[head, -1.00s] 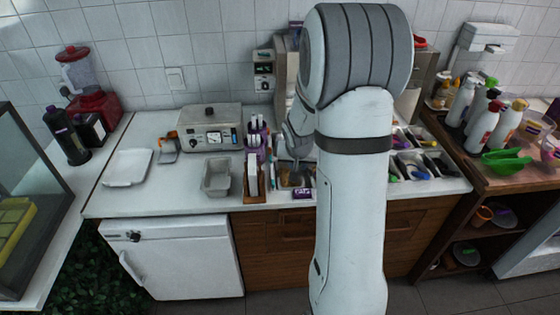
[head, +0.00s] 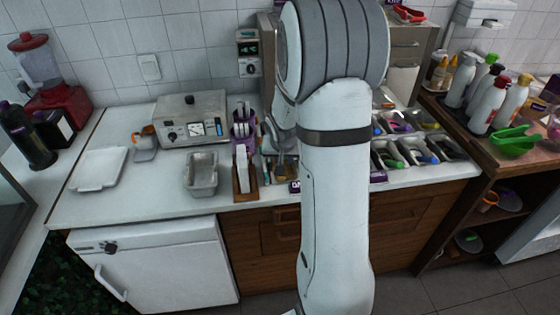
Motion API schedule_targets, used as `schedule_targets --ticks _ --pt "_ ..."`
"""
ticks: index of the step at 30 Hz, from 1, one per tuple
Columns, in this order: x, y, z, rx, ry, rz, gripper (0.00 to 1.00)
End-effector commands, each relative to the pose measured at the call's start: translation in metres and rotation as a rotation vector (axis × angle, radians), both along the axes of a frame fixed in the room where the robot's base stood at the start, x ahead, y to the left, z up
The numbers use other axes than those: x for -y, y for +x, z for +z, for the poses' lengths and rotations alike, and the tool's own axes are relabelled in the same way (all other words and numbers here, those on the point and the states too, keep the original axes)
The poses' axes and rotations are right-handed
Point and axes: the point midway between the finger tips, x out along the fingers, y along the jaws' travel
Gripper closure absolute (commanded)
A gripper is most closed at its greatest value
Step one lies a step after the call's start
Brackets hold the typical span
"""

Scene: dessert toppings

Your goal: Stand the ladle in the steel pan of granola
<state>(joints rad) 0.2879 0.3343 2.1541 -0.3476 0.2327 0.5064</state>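My gripper (head: 282,148) is over the counter, left of my large white arm, which hides part of it. Its fingers are small and dark here, and I cannot tell whether they are open or hold anything. Below it is a dark-edged pan with brownish contents (head: 279,170), partly hidden; I cannot tell if this is the granola. A grey metal pan (head: 202,175) stands to the left and looks empty. Several pans with coloured handles (head: 410,150) stand right of my arm. I cannot pick out the ladle for certain.
A wooden holder with white packets (head: 243,180) stands close left of my gripper. A steel appliance (head: 192,122) and a white tray (head: 100,168) are farther left. The front left counter is clear.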

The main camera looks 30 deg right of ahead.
Motion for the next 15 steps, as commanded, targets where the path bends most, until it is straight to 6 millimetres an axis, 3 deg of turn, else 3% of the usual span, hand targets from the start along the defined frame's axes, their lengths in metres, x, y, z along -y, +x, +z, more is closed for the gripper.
schedule_targets --ticks 15 --pt "-0.004 0.001 -0.035 0.0 0.0 0.008 1.0"
